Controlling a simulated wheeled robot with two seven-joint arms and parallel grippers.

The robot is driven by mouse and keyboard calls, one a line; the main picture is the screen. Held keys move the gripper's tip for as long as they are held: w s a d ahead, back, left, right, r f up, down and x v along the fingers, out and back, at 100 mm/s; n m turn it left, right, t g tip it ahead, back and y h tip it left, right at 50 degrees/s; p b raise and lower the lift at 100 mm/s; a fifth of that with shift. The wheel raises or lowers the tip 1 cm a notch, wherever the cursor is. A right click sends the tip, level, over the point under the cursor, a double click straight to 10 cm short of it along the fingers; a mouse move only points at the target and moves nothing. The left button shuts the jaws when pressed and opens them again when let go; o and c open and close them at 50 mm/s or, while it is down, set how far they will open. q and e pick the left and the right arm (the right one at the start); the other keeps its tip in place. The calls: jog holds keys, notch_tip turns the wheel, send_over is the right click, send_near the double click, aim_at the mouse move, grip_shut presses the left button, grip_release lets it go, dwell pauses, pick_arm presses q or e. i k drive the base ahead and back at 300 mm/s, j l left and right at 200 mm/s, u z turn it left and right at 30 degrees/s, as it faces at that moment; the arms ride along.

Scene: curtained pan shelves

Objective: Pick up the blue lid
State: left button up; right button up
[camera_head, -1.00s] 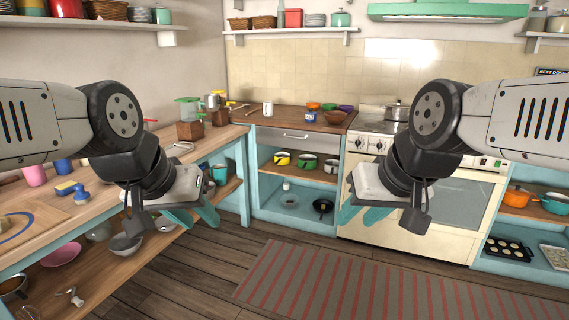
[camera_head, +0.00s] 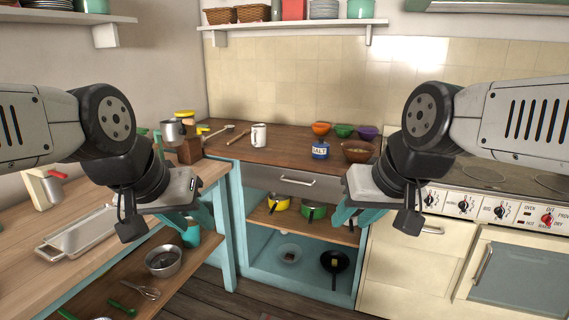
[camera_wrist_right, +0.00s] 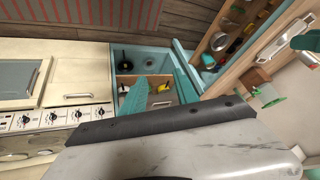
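No clearly blue lid stands out. A small round lid-like thing (camera_head: 289,254) lies on the bottom shelf of the open blue cabinet (camera_head: 232,200); its own colour is hard to tell against the blue shelf. My left gripper (camera_head: 198,216) has teal fingers apart and is empty, held in front and to the left of the cabinet. My right gripper (camera_head: 343,208) is open and empty, in front of the cabinet's right side. In the right wrist view its teal fingers (camera_wrist_right: 160,92) are spread, with the cabinet shelves beyond. Neither gripper touches anything.
A yellow pot (camera_head: 278,203) and a green pot (camera_head: 313,212) stand on the middle shelf. A dark pan (camera_head: 335,262) is on the bottom shelf. The stove (camera_head: 410,265) is at right; a wooden side table (camera_head: 75,272) is at left. Bare floor shows between.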

aim_at(321, 143)
jog(key=i+z, duration=0.1)
jog(key=i, duration=0.6)
jog(key=i+j, duration=0.15)
jog(key=i, duration=0.55)
jog(key=i+j+z, duration=0.15)
jog(key=i, duration=0.55)
